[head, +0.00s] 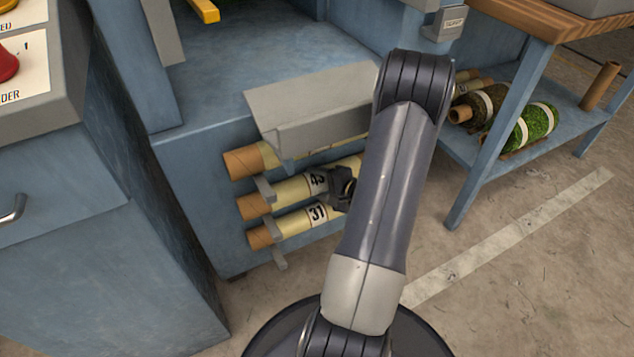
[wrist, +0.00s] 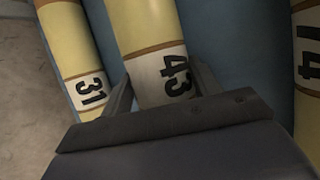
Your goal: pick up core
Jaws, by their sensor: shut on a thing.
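Three pale yellow cores with brown ends lie on a rack on the front of a blue cabinet. The middle core, labelled 43 (head: 292,192), also shows in the wrist view (wrist: 142,30). My gripper (head: 343,186) is at the middle core, with one finger on each side of it beside the 43 label in the wrist view (wrist: 160,92). It is shut on this core. The core labelled 31 (head: 294,222) lies below it. The top core (head: 246,161) is partly under a grey cover, and its label 14 shows in the wrist view (wrist: 307,45). My arm hides the cores' right ends.
A grey sloped cover (head: 310,108) overhangs the top core. Grey rack brackets (head: 265,188) hold the cores' left ends. A wooden-topped bench (head: 520,18) at right has a lower shelf with turf rolls (head: 535,122). A blue cabinet with a red button (head: 6,66) stands at left.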

